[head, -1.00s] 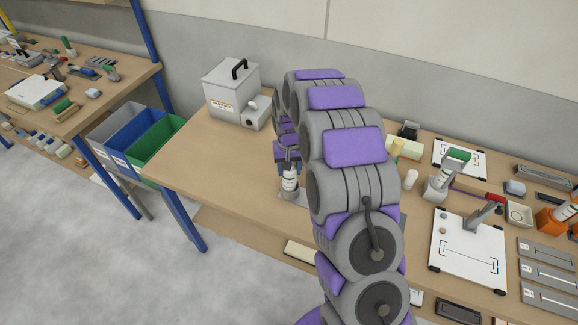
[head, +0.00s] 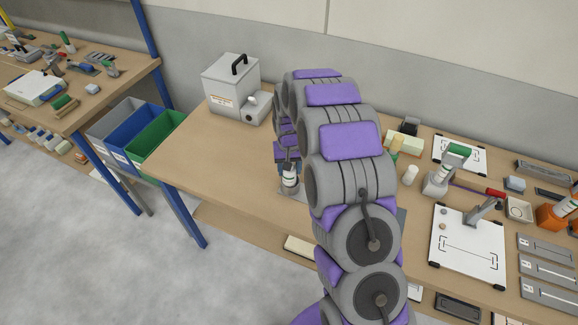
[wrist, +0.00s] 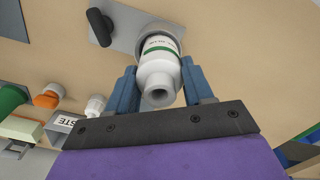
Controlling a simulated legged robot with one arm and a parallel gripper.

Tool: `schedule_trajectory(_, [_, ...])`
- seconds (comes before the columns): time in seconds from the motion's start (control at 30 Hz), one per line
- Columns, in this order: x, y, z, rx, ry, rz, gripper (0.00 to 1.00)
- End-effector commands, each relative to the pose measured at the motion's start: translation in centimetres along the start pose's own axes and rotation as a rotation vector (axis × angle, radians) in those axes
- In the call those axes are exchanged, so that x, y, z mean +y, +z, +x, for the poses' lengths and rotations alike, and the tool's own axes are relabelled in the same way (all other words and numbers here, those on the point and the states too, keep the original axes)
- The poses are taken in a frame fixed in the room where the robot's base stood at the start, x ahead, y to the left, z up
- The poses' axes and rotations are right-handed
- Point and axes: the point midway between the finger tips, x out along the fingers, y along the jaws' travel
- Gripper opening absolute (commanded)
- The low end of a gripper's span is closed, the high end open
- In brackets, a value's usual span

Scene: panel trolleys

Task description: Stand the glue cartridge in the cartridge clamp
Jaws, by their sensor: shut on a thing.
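The glue cartridge (wrist: 160,68) is white with a green band and a narrow open nozzle end facing the wrist camera. My gripper (wrist: 158,85) is shut on it, with one blue finger on each side. The cartridge clamp (wrist: 130,22) is a grey plate with a black lever and a round holder. The far end of the cartridge lies at this holder; how deep it sits is hidden. In the head view the cartridge (head: 289,178) looks about upright below my gripper (head: 288,166), over the clamp's grey plate (head: 296,194), which my arm partly hides.
A grey box with a black handle (head: 231,90) stands at the back left of the bench. White boards (head: 468,247), small parts and an orange holder (head: 553,216) crowd the right. The bench left of the clamp is clear. Bins (head: 155,140) stand beyond the left edge.

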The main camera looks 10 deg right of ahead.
Motion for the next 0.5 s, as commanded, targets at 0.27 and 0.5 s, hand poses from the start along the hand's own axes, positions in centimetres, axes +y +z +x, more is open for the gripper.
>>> schedule_trajectory(0.27, [0.0,-0.04,-0.04,0.001,0.0,0.0,0.76])
schedule_trajectory(0.5, [0.0,-0.03,-0.03,0.0,0.0,0.0,0.81])
